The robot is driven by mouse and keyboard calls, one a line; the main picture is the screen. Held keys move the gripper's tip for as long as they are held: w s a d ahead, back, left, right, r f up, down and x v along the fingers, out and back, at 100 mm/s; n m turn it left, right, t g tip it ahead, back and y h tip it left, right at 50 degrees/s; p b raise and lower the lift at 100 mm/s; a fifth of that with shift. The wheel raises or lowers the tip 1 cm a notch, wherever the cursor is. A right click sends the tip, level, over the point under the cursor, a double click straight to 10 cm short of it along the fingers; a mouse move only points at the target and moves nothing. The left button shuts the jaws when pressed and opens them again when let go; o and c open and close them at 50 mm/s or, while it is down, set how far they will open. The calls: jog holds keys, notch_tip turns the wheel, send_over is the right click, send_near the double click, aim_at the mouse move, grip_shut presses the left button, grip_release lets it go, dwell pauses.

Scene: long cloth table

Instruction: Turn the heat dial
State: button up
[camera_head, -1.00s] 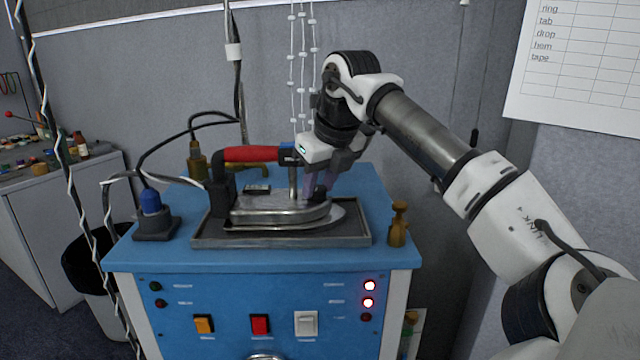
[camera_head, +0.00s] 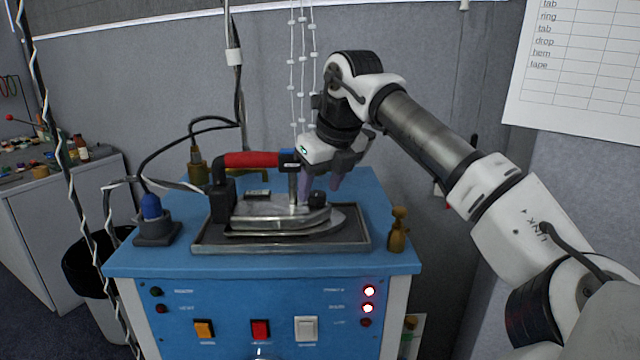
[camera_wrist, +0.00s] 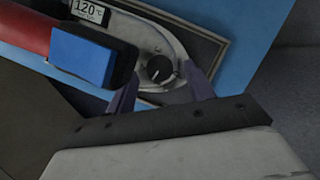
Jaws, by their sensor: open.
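The heat dial (camera_wrist: 159,68) is a small round black knob with a white pointer line, on the metal top of the iron near its tip. It also shows in the head view (camera_head: 316,199) as a dark knob. The iron (camera_head: 275,214) has a red handle and rests on a dark tray (camera_head: 215,240). My gripper (camera_head: 321,186) is open above the front of the iron. In the wrist view its two fingertips (camera_wrist: 166,86) stand apart on either side of the dial. I cannot tell whether they touch it.
A small display (camera_wrist: 88,10) reads 120°C. A blue block (camera_wrist: 82,57) on the red handle (camera_head: 252,159) is close to my left finger. The blue bench (camera_head: 150,262) has switches and lit red lamps in front. A blue plug (camera_head: 151,207) is at left.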

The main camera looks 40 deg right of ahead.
jog(key=p+v, duration=0.6)
jog(key=v, duration=0.5)
